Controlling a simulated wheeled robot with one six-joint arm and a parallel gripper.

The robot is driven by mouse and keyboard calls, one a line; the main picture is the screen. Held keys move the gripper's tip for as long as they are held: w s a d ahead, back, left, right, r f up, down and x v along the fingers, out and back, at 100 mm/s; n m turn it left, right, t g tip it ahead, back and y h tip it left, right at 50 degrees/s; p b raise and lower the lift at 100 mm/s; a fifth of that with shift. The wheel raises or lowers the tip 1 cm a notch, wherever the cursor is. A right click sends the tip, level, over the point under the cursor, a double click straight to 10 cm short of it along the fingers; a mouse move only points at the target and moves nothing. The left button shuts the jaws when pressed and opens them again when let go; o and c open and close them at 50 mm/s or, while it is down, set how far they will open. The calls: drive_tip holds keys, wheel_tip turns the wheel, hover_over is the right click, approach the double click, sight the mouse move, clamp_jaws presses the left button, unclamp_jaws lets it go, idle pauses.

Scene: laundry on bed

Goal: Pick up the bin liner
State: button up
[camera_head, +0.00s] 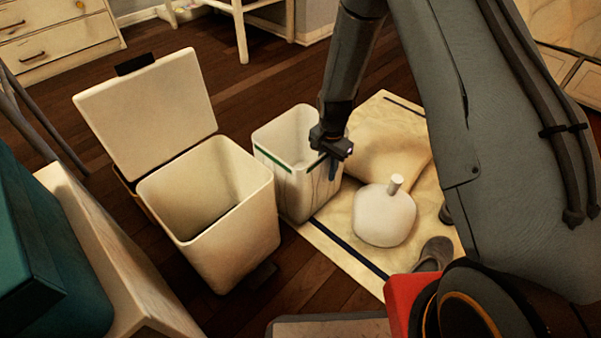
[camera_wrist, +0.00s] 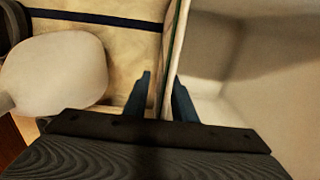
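The bin liner looks like a white upright open-topped container (camera_head: 299,195) with a green band below its rim, standing on the floor at the rug's edge in the head view. My gripper (camera_head: 333,167) is at its right rim. In the wrist view the liner's wall (camera_wrist: 173,45) runs between the two fingers of my gripper (camera_wrist: 163,88). The fingers are apart, one outside and one inside the liner. A gap shows between the left finger and the wall; I cannot tell whether the right finger touches it. Part of the rim is hidden by my gripper.
A cream bin (camera_head: 225,245) with its lid (camera_head: 148,105) raised stands left of the liner. A white rounded object with a short neck (camera_head: 383,218) rests on the pale rug (camera_head: 343,240), near a cushion-like shape (camera_head: 392,145) and a grey slipper (camera_head: 436,252).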

drive_tip(key=shift+r, duration=0.1)
clamp_jaws()
idle(1.2)
